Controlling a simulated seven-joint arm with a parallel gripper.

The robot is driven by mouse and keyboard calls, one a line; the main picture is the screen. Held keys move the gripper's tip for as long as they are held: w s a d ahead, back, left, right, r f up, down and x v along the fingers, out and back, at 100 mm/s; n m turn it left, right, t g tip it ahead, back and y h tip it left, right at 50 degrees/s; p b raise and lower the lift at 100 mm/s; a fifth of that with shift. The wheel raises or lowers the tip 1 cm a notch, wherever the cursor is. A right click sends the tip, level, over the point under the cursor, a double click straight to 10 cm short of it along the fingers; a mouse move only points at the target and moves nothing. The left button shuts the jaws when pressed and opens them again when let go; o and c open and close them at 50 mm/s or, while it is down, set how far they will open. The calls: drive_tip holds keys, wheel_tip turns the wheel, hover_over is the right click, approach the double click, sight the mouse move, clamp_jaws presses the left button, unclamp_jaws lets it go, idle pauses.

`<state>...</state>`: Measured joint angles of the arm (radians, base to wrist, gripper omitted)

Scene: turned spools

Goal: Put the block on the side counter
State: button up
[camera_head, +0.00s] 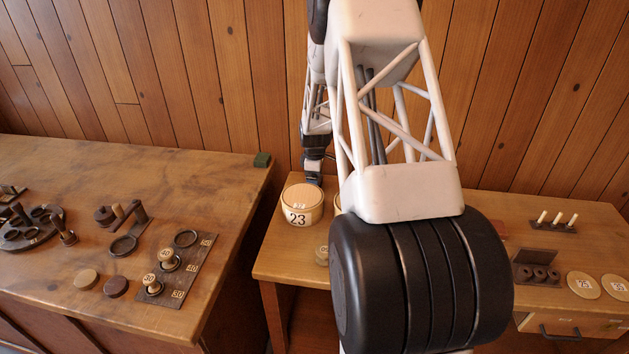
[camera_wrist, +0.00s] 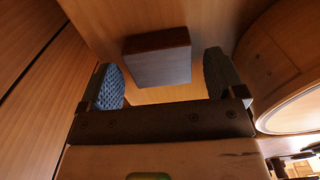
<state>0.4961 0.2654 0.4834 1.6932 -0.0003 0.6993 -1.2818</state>
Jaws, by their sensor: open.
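A dark brown block (camera_wrist: 157,57) lies on a light wooden surface in the wrist view, between the two fingers of my gripper (camera_wrist: 165,80). The fingers, with blue-grey textured pads, are open, and a gap shows on each side of the block. In the head view my gripper (camera_head: 313,181) is low over the back left of the middle table, and I cannot make out the brown block there. The left counter (camera_head: 215,172) has a worn wooden top; I take it as the side counter. A small dark green block (camera_head: 262,159) sits on its back right corner.
A round tub marked 23 (camera_head: 303,205) stands close in front of my gripper. The left counter holds a ring (camera_head: 122,245), discs (camera_head: 86,279) and a numbered peg board (camera_head: 180,270); its back right is mostly clear. My arm hides much of the middle table (camera_head: 275,262).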

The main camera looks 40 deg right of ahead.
wheel_tip(320, 180, up, 11)
idle(0.5)
drive_tip(key=shift+a, duration=0.1)
idle(0.5)
drive_tip(key=s+a+r+m+t, duration=0.1)
drive_tip(key=s+a+r+m, duration=0.1)
drive_tip(key=s+a+r, duration=0.85)
drive_tip(key=s+a+r+m, duration=0.2)
drive_tip(key=s+a+r, duration=0.4)
drive_tip(key=a, duration=0.7)
drive_tip(key=s+a+m, duration=0.1)
drive_tip(key=s+a, duration=0.3)
drive_tip(key=s, duration=0.4)
drive_tip(key=s+a+r+m+t, duration=0.1)
drive_tip(key=s+a+m, duration=0.1)
drive_tip(key=s+a, duration=0.3)
drive_tip(key=s+a+r+m, duration=0.1)
drive_tip(key=s+a, duration=0.3)
drive_tip(key=s, duration=0.6)
drive_tip(key=shift+s+a+r+m+t, duration=0.15)
drive_tip(key=shift+s+a+m+t, duration=0.2)
drive_tip(key=shift+m, duration=0.25)
